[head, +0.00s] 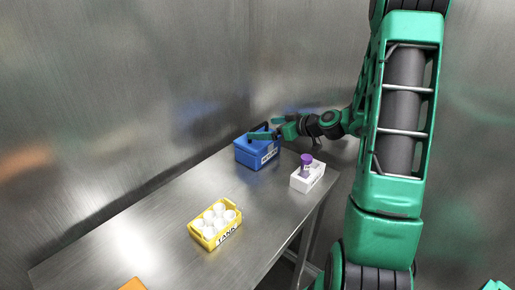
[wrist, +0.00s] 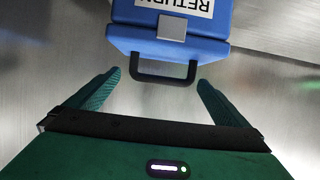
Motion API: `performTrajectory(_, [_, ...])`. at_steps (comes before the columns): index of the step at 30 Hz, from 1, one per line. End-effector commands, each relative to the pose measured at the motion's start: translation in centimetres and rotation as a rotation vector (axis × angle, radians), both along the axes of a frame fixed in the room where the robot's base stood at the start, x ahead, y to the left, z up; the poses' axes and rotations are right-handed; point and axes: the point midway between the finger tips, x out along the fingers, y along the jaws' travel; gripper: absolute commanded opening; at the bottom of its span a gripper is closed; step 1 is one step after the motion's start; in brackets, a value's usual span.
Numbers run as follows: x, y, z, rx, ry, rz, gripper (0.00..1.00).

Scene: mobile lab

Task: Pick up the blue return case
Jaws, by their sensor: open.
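The blue return case (head: 255,155) stands at the far end of the metal table, with a dark handle on top. In the wrist view the case (wrist: 206,48) is at the top, with its "RETURN" label upside down and its black handle (wrist: 152,80) pointing toward my gripper. My gripper (wrist: 159,82) is open. Its two green fingertips are on either side of the handle, with a gap on each side. In the head view my gripper (head: 263,128) is at the top of the case and hides part of it.
A white holder (head: 311,181) with a purple-capped item (head: 306,160) stands right of the case. A yellow crate (head: 203,238) marked "TANK" with several white round items is nearer. An orange thing (head: 132,284) shows at the bottom edge. Metal walls rise behind the table (head: 140,232).

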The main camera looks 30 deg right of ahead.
Motion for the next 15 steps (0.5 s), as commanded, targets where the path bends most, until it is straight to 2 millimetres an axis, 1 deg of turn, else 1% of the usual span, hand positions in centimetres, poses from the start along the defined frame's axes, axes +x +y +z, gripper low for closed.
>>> performTrajectory(6, [2.4, 1.4, -1.6, 0.000, 0.000, 0.005, 1.00])
performTrajectory(9, [3.3, 1.7, -1.9, 0.000, -0.001, 0.001, 1.00])
performTrajectory(15, [3.5, 1.7, -2.0, -0.001, 0.000, 0.000, 1.00])
